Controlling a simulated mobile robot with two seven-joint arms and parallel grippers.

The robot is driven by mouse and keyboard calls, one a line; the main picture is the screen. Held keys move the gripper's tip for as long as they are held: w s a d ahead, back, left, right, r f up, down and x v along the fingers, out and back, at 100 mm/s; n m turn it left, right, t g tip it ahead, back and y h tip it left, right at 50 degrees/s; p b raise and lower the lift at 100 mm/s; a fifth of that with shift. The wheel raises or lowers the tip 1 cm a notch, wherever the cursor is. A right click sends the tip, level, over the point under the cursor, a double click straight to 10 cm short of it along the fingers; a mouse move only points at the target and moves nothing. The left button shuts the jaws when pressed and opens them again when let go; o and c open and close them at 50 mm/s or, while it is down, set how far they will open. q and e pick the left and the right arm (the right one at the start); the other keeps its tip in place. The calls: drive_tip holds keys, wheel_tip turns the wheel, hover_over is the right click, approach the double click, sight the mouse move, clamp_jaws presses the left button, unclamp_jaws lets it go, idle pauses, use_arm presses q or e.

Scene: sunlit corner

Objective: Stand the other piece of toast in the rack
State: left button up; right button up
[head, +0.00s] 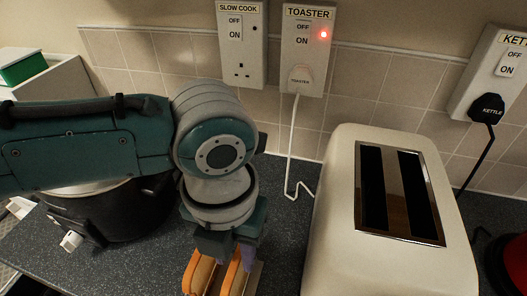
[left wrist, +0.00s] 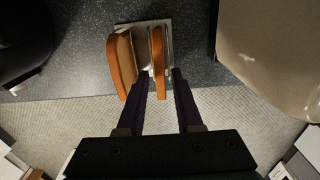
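The toast rack (left wrist: 147,30) sits on the dark speckled worktop, left of the toaster; its far side also shows in the head view (head: 255,278). Two pieces of toast stand in it side by side. The left piece (left wrist: 121,66) leans a little; it also shows in the head view (head: 200,272). The right piece (left wrist: 158,62) is upright and also shows in the head view (head: 237,272). My left gripper (left wrist: 162,76) is over the rack, its fingers on either side of the right piece with gaps showing. The lower rack is hidden. My right gripper is out of view.
The cream toaster (head: 335,215) stands close on the right, its slots looking empty. A black pot (head: 115,212) stands on the left behind my arm. The toaster's white cable (head: 291,150) hangs from the wall socket (head: 308,55), whose red light is on. A black kettle plug (head: 487,108) is at right.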

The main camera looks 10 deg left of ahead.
use_arm(q)
drive_tip(key=shift+o, duration=0.9)
wheel_tip(320, 180, up, 10)
